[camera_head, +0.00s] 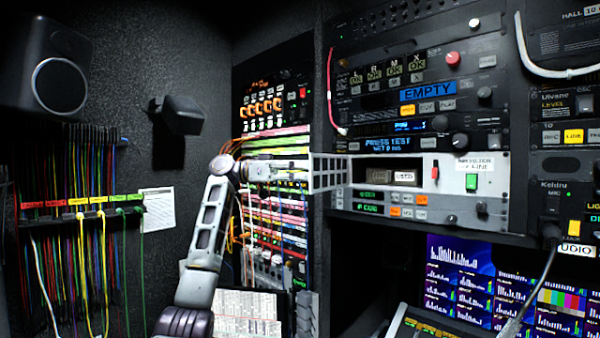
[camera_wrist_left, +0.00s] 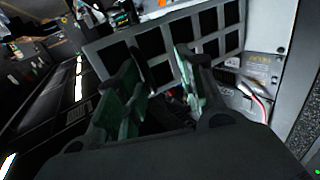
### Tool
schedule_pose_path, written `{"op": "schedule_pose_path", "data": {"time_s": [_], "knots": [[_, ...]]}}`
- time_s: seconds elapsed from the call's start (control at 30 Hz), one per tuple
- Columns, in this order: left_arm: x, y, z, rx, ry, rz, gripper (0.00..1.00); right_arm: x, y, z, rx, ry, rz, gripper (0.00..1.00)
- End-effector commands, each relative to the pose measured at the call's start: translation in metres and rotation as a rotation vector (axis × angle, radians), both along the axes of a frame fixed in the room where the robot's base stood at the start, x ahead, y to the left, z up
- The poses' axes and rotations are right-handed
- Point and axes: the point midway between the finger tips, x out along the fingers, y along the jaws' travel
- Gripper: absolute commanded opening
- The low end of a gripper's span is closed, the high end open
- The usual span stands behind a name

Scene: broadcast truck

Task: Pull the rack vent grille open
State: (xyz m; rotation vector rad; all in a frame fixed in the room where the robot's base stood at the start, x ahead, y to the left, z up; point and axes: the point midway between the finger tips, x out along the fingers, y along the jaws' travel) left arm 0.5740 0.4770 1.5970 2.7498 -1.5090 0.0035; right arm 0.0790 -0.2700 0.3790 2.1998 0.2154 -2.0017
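The rack vent grille (camera_head: 329,173) is a light grey panel with a grid of square holes. It stands swung out to the left of the white rack unit (camera_head: 433,172), with the unit's dark recess uncovered. My left gripper (camera_head: 297,170) is at the grille's left, outer edge. In the left wrist view the grille (camera_wrist_left: 222,42) lies just beyond the fingertips of my left gripper (camera_wrist_left: 158,72). The two fingers are apart, with dark space between them. I cannot tell whether a finger touches the grille. My right gripper is not in view.
A patch bay with coloured cables (camera_head: 270,205) is close behind my left arm. Rack units with buttons and displays (camera_head: 410,95) are above the grille. A black speaker (camera_head: 45,65) hangs at the upper left. Lit monitors (camera_head: 480,285) are at the lower right.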

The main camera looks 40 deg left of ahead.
Motion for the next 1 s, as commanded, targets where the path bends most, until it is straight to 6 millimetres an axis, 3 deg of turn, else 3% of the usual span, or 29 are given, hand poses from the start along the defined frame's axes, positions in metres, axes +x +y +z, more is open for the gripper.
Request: {"op": "schedule_pose_path", "data": {"time_s": [0.4,0.67,1.0], "knots": [[0.003,0.0,-0.005,0.004,0.009,0.002,0.3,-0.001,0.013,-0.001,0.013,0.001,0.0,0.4],[0.001,0.003,-0.005,0.004,0.01,0.002,0.3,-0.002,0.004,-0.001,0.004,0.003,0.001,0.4],[-0.017,0.029,-0.003,0.003,0.005,0.003,0.3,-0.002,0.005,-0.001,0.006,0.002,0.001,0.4]]}}
